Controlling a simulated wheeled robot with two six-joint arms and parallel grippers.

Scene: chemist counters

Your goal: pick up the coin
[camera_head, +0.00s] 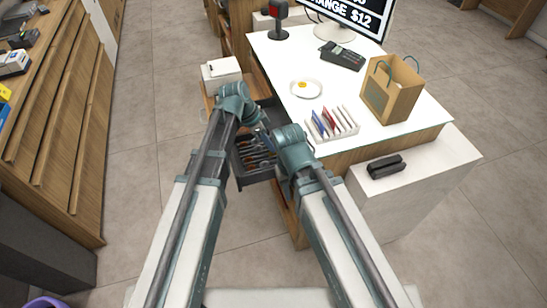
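A small gold-yellow coin-like piece (302,85) lies on a round white dish (317,92) on the white counter top. An open dark cash drawer (243,180) sticks out below the counter's left side, with small items in its compartments that are too small to tell apart. My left gripper (262,133) points down over the drawer, apart from the dish. Its fingers are small and dark, so their opening is unclear. My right arm ends at the drawer's right edge, and its wrist hides its gripper.
On the counter (272,60) are a card terminal (342,55), a paper bag (391,92), a white rack (343,125) with colored cards and a screen (355,14). A black stapler-like object (386,166) lies on the lower white ledge. A white printer-like box (221,74) stands left of the counter.

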